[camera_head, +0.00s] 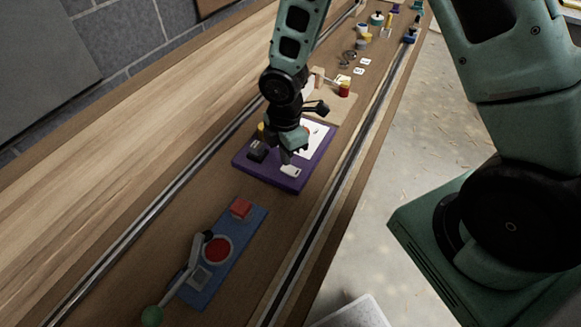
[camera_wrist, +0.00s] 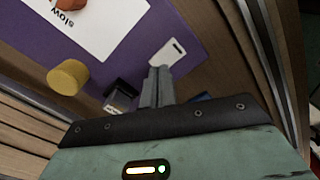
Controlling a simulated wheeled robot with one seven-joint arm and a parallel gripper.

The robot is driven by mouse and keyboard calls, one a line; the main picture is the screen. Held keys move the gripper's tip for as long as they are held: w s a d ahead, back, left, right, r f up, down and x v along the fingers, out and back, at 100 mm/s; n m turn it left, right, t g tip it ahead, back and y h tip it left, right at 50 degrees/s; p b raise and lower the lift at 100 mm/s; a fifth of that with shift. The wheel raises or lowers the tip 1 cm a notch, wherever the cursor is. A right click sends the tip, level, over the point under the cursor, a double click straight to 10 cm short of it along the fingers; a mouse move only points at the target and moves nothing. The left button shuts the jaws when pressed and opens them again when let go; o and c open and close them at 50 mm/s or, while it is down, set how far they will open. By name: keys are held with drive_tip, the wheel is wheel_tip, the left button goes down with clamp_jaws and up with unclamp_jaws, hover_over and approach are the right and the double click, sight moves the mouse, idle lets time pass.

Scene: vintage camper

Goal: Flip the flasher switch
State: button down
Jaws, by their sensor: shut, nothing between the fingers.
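A purple board (camera_head: 268,178) lies on the wooden counter; it also shows in the wrist view (camera_wrist: 195,25). On its near right corner is a small white plate (camera_head: 291,171), probably the flasher switch, though I read no label on it. In the wrist view the white plate (camera_wrist: 167,53) lies just beyond my fingertips. My gripper (camera_head: 287,157) is shut and empty, pointing down over the board right beside the plate. In the wrist view its fingers (camera_wrist: 157,74) are together and partly overlap the plate's near end. I cannot tell whether they touch it.
A black block (camera_head: 257,151), a yellow knob (camera_wrist: 68,77) and a white card (camera_wrist: 95,20) reading "slow" are on the purple board. A blue board (camera_head: 225,267) with red buttons and a green-knobbed lever lies nearer. Metal rails run along both sides. Small items stand farther back.

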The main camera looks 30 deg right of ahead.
drive_tip(key=shift+f+b, duration=0.7)
drive_tip(key=shift+f, duration=0.2)
idle(0.4)
drive_tip(key=shift+r, duration=0.1)
wheel_tip(320, 180, up, 7)
drive_tip(key=p, duration=0.6)
idle(0.7)
drive_tip(key=s+a+r+m+b, duration=0.3)
drive_tip(key=s+r+m+b, duration=0.1)
drive_tip(key=s, duration=0.6)
drive_tip(key=s+a+r+m+b, duration=0.3)
drive_tip(key=s+r+m, duration=0.3)
drive_tip(key=s, duration=0.4)
drive_tip(key=shift+a+r+m+y+b, duration=0.15)
drive_tip(key=shift+r+m+y+b, duration=0.15)
drive_tip(key=shift+m+b, duration=0.45)
